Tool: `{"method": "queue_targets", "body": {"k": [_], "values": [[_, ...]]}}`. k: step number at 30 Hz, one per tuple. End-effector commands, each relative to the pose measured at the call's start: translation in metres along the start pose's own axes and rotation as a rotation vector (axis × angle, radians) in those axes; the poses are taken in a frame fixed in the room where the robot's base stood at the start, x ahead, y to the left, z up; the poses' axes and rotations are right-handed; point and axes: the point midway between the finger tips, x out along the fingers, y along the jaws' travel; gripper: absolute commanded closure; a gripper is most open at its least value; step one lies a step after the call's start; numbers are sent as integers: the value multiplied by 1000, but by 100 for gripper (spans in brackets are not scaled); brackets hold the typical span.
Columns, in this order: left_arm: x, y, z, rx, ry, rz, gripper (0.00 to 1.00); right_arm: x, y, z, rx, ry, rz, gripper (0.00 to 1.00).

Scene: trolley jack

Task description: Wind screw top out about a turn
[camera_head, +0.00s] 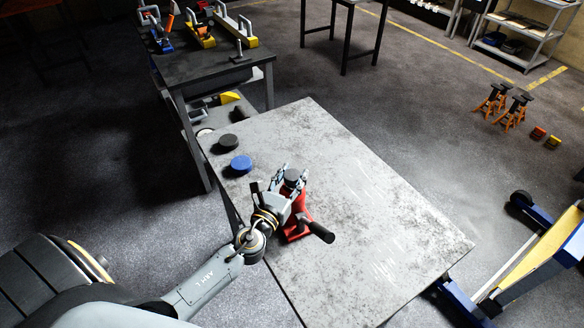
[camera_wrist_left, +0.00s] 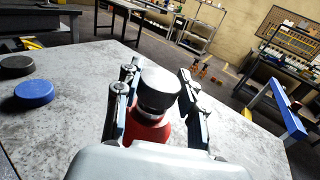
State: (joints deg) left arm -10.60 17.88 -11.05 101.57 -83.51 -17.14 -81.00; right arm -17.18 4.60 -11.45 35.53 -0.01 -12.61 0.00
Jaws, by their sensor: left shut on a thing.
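A small red jack (camera_head: 298,222) stands on the grey metal table, with a black handle (camera_head: 320,232) sticking out to the lower right. Its round black screw top (camera_wrist_left: 158,91) rises above the red body (camera_wrist_left: 148,127) in the left wrist view. In the head view the screw top (camera_head: 292,175) shows between the fingers. My left gripper (camera_head: 291,178) comes in from the left and is shut on the screw top, one finger on each side. The fingers hide part of the jack. My right gripper is not in view.
The grey table top (camera_head: 370,210) is mostly clear. A blue disc (camera_head: 241,163) and a black disc (camera_head: 228,141) lie at its far left. A dark workbench (camera_head: 205,67) stands behind. Orange axle stands (camera_head: 511,112) and a blue and yellow machine (camera_head: 545,250) are at the right.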

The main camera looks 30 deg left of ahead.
Motion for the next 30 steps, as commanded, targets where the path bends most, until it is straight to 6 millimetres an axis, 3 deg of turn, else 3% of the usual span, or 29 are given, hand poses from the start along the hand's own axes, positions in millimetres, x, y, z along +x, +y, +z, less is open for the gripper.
{"method": "queue_targets", "body": {"k": [4,15,30], "values": [[0,-2,0,-6,5,140,92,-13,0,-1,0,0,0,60],[0,-2,-3,-5,5,427,92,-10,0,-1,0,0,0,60],[0,0,-4,-1,6,575,92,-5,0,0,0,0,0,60]]}}
